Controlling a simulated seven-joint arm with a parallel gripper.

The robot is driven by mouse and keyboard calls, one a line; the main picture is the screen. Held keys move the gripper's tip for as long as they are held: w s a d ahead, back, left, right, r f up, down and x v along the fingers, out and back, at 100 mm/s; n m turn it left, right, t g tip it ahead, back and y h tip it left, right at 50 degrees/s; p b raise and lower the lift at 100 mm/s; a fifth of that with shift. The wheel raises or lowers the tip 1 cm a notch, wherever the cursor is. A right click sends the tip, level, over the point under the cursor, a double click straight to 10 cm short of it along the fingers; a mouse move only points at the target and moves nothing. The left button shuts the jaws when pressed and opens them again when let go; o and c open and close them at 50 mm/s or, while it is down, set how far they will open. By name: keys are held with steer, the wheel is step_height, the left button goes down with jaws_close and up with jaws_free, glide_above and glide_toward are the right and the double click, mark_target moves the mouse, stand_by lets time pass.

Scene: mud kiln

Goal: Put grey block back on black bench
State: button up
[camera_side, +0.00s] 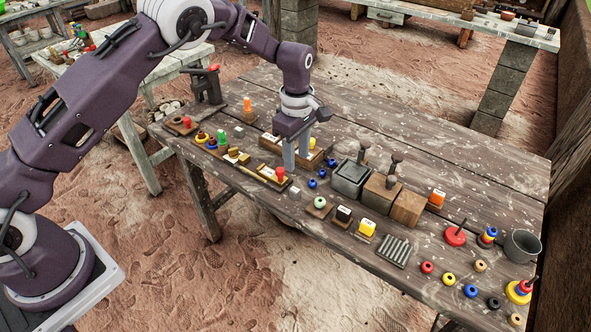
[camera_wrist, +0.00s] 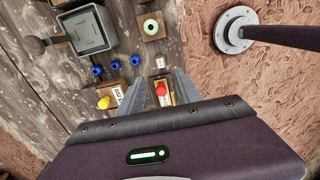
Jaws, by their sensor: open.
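A small grey block (camera_side: 295,193) lies on the table near its front edge. In the wrist view it is a pale cube (camera_wrist: 160,63) with a dark mark, just beyond my fingertips. My gripper (camera_side: 297,163) points down, open, above the table and behind the grey block. In the wrist view its fingers (camera_wrist: 160,76) stand apart, with a red-topped wooden piece (camera_wrist: 162,92) showing between them; I cannot tell that they touch anything. A black piece with a white top (camera_side: 343,215) sits on a small wooden base to the right; I cannot tell whether this is the black bench.
A green-ringed base (camera_side: 319,205) is right of the grey block. Blue rings (camera_side: 312,183) lie behind it.

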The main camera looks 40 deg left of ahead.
steer(key=s+a+r+m+t+h, duration=0.1)
steer(key=s+r+m, duration=0.3)
steer(key=s+r, duration=0.55)
steer(key=s+a+r+m+t, duration=0.2)
steer(key=s+r+m, duration=0.25)
steer(key=r, duration=0.95)
steer(key=s+a+m+t+y, duration=0.1)
steer(key=s+m, duration=0.8)
steer(key=s, duration=1.2)
steer(key=shift+s+a+r+t, duration=0.2)
steer(key=shift+a+r+t, duration=0.1)
steer(key=shift+t, duration=0.5)
steer(key=shift+m, duration=0.25)
